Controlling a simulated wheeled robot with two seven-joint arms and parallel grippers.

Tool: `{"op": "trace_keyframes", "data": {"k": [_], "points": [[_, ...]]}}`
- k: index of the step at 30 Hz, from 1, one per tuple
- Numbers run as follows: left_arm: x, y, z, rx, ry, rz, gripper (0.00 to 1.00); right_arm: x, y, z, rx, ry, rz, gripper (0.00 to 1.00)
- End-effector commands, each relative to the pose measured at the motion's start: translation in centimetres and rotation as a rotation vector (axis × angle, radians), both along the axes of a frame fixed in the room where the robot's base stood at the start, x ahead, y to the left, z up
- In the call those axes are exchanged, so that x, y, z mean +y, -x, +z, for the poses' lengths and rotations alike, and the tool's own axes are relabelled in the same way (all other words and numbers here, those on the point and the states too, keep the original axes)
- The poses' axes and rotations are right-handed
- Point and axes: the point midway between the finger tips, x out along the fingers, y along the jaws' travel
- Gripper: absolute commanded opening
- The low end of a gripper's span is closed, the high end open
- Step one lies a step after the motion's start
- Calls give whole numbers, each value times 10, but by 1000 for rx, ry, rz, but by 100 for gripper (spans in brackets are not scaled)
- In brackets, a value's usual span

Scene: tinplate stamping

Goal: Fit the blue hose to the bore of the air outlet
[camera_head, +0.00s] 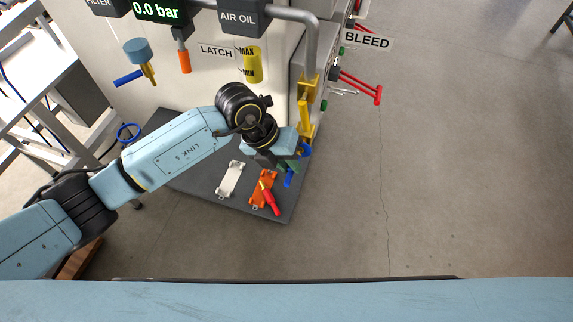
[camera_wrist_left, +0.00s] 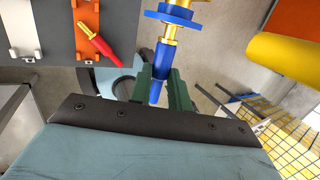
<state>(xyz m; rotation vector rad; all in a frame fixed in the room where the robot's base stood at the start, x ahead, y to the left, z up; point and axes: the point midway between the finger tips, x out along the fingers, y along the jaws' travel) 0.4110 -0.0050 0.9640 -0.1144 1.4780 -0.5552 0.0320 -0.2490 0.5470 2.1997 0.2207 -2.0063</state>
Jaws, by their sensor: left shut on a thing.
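My left gripper (camera_wrist_left: 160,92) has green fingers shut on the blue hose (camera_wrist_left: 160,62), a short blue piece. In the head view the gripper (camera_head: 291,165) is beside the lower end of the air outlet, and the hose (camera_head: 288,181) sticks out below the fingers. The air outlet (camera_head: 304,112) is a brass fitting with a blue collar (camera_head: 305,150). In the left wrist view the collar (camera_wrist_left: 170,17) has a short brass end below it, in line with the hose top. They appear to meet there; how far the hose is on cannot be told. My right gripper is out of view.
A dark shelf (camera_head: 208,184) carries a white holder (camera_head: 230,179), an orange holder (camera_head: 263,184) and a red-and-yellow tool (camera_head: 269,198). Red handles (camera_head: 365,88) jut from the machine near the BLEED sign (camera_head: 367,40). The floor at right is clear.

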Motion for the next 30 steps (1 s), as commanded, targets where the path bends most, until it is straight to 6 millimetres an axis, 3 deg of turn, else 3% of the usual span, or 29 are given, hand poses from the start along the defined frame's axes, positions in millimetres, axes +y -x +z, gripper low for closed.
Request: {"op": "trace_keyframes", "data": {"k": [9,10,15,25,30], "points": [[-2,-4,1,0,1,-1,0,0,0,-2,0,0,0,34],[-2,-4,1,0,1,-1,21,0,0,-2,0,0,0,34],[-2,-4,0,0,1,-1,44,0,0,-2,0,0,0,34],[-1,-4,3,-1,1,-1,44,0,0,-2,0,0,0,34],[-1,-5,27,-6,1,-1,44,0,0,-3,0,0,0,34]]}}
